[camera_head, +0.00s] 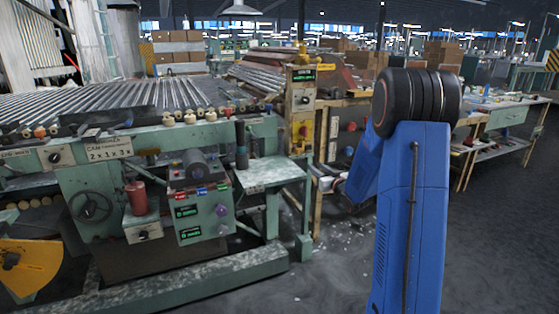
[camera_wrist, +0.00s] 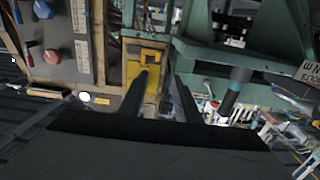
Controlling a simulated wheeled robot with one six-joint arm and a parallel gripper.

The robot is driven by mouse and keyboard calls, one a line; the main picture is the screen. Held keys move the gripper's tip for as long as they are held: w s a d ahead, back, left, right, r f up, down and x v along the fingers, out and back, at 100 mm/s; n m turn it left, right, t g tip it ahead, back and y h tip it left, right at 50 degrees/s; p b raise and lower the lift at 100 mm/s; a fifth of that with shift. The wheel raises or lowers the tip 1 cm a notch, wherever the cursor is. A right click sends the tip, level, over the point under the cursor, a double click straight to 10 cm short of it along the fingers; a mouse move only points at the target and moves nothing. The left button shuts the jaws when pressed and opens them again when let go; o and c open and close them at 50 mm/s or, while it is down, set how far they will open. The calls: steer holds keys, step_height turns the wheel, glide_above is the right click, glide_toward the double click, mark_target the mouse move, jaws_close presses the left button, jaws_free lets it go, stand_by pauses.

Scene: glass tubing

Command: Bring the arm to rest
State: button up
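My blue arm (camera_head: 412,215) stands upright at the right of the head view, with its black joint (camera_head: 417,100) at the top and a blue link folded down to the left behind it. My gripper (camera_wrist: 160,85) shows in the wrist view as two dark fingers with a clear gap between them. It is open and holds nothing. Beyond the fingers are a yellow panel (camera_wrist: 146,68) and green machine framing. In the head view the arm hides most of the gripper, and I cannot make out its fingers there.
A green glass-tubing machine (camera_head: 190,150) with a roller bed (camera_head: 120,100) fills the left. A control post (camera_head: 302,105) and a wooden bench (camera_head: 335,105) stand left of the arm. Another bench (camera_head: 505,105) is at the right. The dark floor (camera_head: 500,230) at the right is clear.

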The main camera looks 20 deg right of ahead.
steer(key=shift+a+r, duration=0.1)
steer(key=s+a+r+m+g+h, duration=0.1)
steer(key=s+a+r+g+h, duration=0.15)
steer(key=s+a, duration=0.35)
steer(key=s+a+r+g+h, duration=0.1)
steer(key=s+a+r+g, duration=0.25)
steer(key=s, duration=0.45)
steer(key=s+a+f+g+y, duration=0.1)
steer(key=s+a, duration=0.3)
steer(key=s, duration=0.8)
steer(key=s+a+f+g+y, duration=0.1)
steer(key=s+a+g, duration=0.2)
steer(key=s, duration=0.9)
steer(key=s+a+f+g+y, duration=0.1)
steer(key=s+a+f+g, duration=0.1)
steer(key=s+a, duration=0.5)
steer(key=s+g, duration=0.1)
steer(key=s, duration=0.4)
steer(key=shift+s+n, duration=0.3)
steer(key=shift+w, duration=0.1)
stand_by(0.6)
